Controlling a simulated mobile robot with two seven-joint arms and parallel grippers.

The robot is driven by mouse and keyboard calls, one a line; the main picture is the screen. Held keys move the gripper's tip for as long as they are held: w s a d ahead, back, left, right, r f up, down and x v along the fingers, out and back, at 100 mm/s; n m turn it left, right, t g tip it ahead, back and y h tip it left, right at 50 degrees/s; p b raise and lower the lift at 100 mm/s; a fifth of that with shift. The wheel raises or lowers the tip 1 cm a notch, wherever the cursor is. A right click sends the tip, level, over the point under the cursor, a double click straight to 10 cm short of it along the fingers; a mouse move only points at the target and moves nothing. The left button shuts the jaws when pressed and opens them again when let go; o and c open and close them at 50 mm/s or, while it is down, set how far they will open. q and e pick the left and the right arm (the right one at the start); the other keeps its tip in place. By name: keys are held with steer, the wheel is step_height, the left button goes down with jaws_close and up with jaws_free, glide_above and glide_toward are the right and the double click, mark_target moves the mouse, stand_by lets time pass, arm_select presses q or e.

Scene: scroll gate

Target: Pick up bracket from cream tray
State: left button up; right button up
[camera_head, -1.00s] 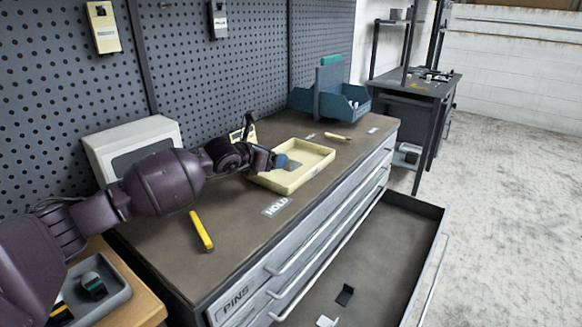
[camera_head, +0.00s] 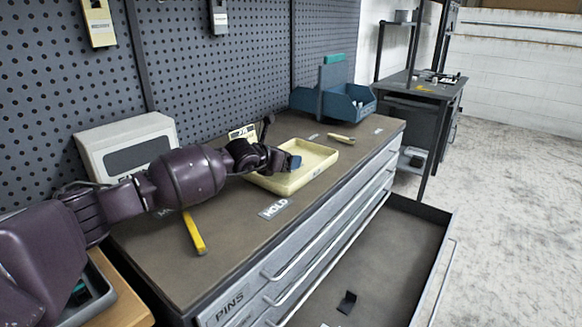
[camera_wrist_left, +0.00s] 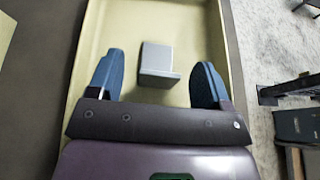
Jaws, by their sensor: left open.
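The cream tray (camera_head: 312,172) sits on the grey-brown bench top, and my left gripper (camera_head: 289,162) is over it. In the left wrist view the tray's floor (camera_wrist_left: 165,25) fills the middle. A grey L-shaped bracket (camera_wrist_left: 157,60) lies in it. My left gripper also shows there (camera_wrist_left: 158,82), open, with one blue finger on each side of the bracket and a gap to both. In the head view the bracket is hidden behind the gripper, or too small to tell. My right gripper is not in view.
A yellow-handled tool (camera_head: 194,232) and a HOLD label (camera_head: 273,209) lie on the bench top. A blue bin (camera_head: 348,103) stands at the back right. A white box (camera_head: 128,150) stands by the pegboard. The open drawer (camera_head: 385,262) holds a small dark piece.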

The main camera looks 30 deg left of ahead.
arm_select(q)
steer(key=shift+r, duration=0.1)
steer(key=c, duration=1.1)
